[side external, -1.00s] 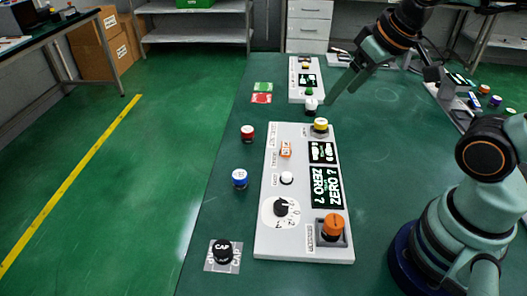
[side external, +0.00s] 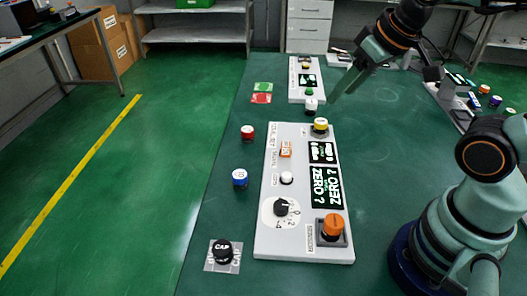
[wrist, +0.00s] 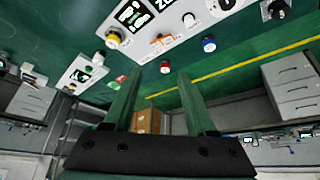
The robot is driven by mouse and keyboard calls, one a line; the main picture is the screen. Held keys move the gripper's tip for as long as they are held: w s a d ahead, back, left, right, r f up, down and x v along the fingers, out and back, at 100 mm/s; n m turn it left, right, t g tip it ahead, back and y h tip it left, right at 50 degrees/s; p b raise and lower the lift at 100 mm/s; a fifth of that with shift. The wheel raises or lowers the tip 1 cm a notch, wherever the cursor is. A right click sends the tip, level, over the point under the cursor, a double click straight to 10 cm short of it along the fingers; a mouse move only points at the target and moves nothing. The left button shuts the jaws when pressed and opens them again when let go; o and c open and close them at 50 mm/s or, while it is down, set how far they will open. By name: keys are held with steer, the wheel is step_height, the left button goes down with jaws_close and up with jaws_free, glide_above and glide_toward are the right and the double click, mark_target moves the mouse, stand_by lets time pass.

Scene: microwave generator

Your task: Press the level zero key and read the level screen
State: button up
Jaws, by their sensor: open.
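A grey panel (side external: 262,240) lies on the green table, with a large black screen (side external: 326,188) showing "ZERO ?" in white and green. A smaller black screen (side external: 322,152) above it has bright shapes too small to read. A small white key (side external: 286,178) sits left of the large screen; it also shows in the wrist view (wrist: 189,20). I cannot tell which key is the level zero key. My gripper (side external: 343,86) is open and empty, above the table beyond the panel's far end. Its fingers stand apart in the wrist view (wrist: 160,72).
The panel carries a yellow knob (side external: 320,125), an orange switch (side external: 286,150), a dial (side external: 281,207) and an orange knob (side external: 333,226). Red (side external: 247,132), blue (side external: 240,178) and black (side external: 222,251) caps stand to its left. A second panel (side external: 294,82) lies farther back.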

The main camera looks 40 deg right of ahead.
jaws_close()
stand_by(1.4)
